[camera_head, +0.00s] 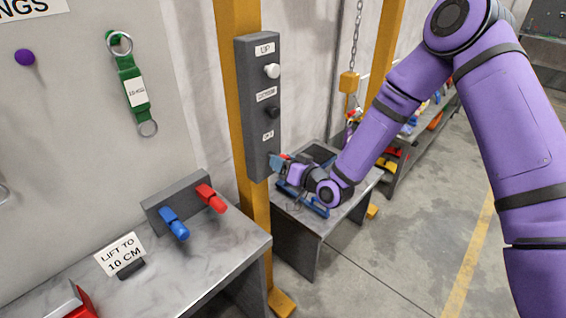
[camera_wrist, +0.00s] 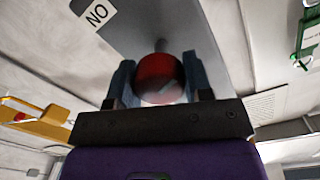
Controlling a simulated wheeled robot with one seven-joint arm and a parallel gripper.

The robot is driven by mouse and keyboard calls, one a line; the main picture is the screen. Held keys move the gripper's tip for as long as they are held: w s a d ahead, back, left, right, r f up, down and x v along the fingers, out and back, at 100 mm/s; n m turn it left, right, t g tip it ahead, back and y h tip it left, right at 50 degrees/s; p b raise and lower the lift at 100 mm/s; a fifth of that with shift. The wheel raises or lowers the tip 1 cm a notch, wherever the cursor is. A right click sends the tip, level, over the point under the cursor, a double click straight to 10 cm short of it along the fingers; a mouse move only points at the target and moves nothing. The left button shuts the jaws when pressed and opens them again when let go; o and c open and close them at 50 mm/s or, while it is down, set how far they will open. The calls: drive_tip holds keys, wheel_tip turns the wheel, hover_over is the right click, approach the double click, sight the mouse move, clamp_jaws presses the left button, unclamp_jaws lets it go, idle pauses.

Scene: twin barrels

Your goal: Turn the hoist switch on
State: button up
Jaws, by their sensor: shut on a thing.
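The grey control box (camera_head: 258,105) hangs on a yellow post. It has a label "UP" beside a white knob (camera_head: 272,71), a dark knob (camera_head: 272,112) under a second label, and a lower label that is hard to read. My gripper (camera_head: 278,161) is at the box's lower end, below that label. In the wrist view a round red knob (camera_wrist: 159,80) on a short stem sits between both fingers, and my gripper is shut on it. The fingers partly hide the switch in the head view.
A bench (camera_head: 225,240) at left holds a blue and a red handle on a grey block. A lower table (camera_head: 300,222) with a blue frame stands behind my gripper. Open floor lies right.

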drive_tip(key=shift+m, duration=1.9)
drive_tip(key=o, duration=0.9)
drive_tip(key=shift+o, duration=0.2)
drive_tip(key=v, duration=1.1)
drive_tip(key=shift+w, duration=0.15)
